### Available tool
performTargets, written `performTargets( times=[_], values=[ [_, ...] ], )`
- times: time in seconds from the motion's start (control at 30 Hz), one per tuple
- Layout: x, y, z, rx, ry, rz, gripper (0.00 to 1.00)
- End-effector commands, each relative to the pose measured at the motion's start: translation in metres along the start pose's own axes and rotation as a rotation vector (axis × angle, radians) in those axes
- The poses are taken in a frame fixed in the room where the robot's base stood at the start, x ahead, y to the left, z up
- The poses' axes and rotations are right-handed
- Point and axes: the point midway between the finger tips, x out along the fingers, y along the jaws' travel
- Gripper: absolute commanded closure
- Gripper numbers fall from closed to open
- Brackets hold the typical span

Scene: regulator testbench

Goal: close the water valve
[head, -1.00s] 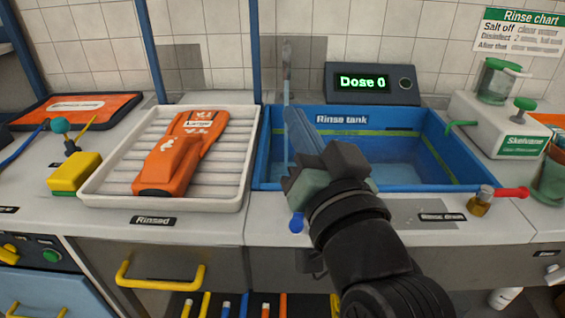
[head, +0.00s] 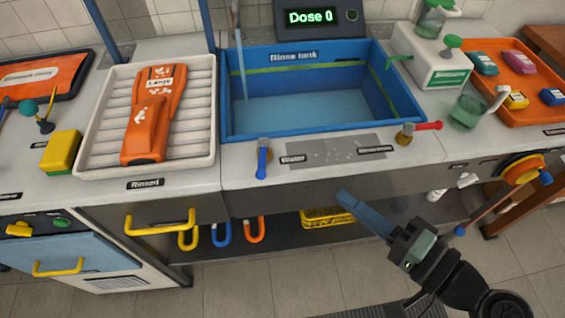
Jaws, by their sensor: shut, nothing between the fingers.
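The water valve's blue lever (head: 262,160) is on the counter's front edge, just left of the "Water" label (head: 292,159). The lever points toward the front. A thin pale blue stream (head: 241,62) shows below the spout at the left of the blue rinse tank (head: 300,136), and bluish water stands in the tank. My gripper (head: 343,196) is shut and empty, its blue fingers in front of the counter, right of the lever and lower in the picture. It is apart from the lever.
A second valve with a red lever (head: 425,126) sits right of the water valve. A white rack (head: 90,160) with an orange garment-like item (head: 150,125) stands left of the tank. A "Dose 0" display (head: 312,18) is behind it. Yellow drawer handle (head: 160,223) juts out below.

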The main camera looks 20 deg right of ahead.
Motion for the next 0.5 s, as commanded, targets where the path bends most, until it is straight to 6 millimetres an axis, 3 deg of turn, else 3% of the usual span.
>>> performTargets(
  times=[0.27, 0.5],
  values=[
    [0.004, 0.0, 0.0, -0.003, -0.001, 0.001, 1.0],
    [0.04, 0.0, 0.001, -0.003, -0.004, -0.001, 1.0]
  ],
)
